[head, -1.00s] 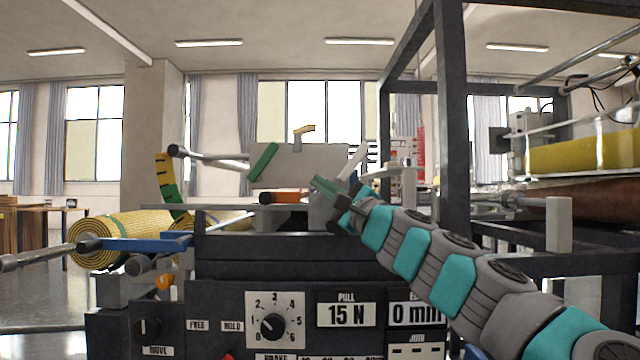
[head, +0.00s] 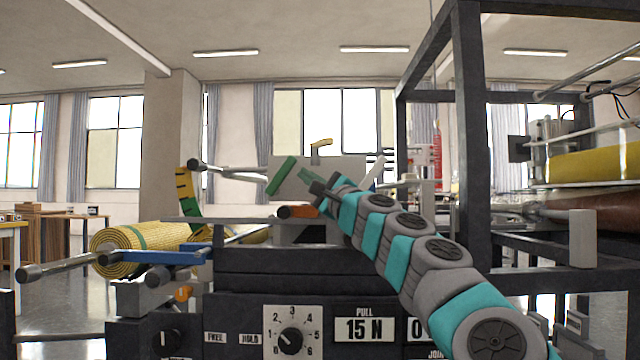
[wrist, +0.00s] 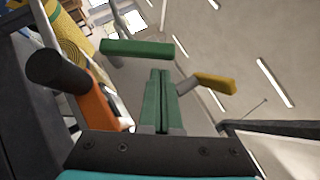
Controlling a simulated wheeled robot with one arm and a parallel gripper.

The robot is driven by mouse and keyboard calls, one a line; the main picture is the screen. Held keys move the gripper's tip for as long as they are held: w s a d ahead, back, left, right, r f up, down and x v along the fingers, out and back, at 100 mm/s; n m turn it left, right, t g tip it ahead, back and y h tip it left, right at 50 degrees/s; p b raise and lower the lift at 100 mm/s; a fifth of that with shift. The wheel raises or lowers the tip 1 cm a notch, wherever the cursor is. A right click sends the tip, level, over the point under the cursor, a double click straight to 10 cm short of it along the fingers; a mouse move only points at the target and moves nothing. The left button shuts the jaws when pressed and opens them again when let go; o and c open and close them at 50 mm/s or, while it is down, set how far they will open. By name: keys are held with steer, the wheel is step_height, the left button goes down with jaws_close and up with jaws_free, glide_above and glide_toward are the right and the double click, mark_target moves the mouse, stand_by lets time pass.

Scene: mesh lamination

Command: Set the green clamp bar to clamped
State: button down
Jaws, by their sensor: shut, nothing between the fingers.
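The green clamp bar (head: 281,175) is a short green handle, tilted, at the left end of the grey plate on the machine. It also shows in the wrist view (wrist: 137,48), lying across the picture just beyond my fingertips. My gripper (head: 307,174) is right of the green bar in the head view, apart from it. In the wrist view my gripper (wrist: 160,75) has its two green fingers together, with nothing between them. A small gap shows between the fingertips and the bar in the picture.
A yellow handle (wrist: 215,83) stands right of my fingers, and an orange dark-ended handle (wrist: 97,112) lies to the left. The yellow mesh roll (head: 130,243) is left of the machine. A dark frame post (head: 469,130) stands right of the arm. A dial panel (head: 292,332) is below.

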steer(key=shift+a+r, duration=0.35)
steer(key=shift+a, duration=0.15)
steer(key=shift+r, duration=0.15)
steer(key=shift+r+p, duration=0.15)
steer(key=shift+p, duration=0.45)
steer(key=shift+n+g+p, duration=0.3)
steer(key=shift+n, duration=0.1)
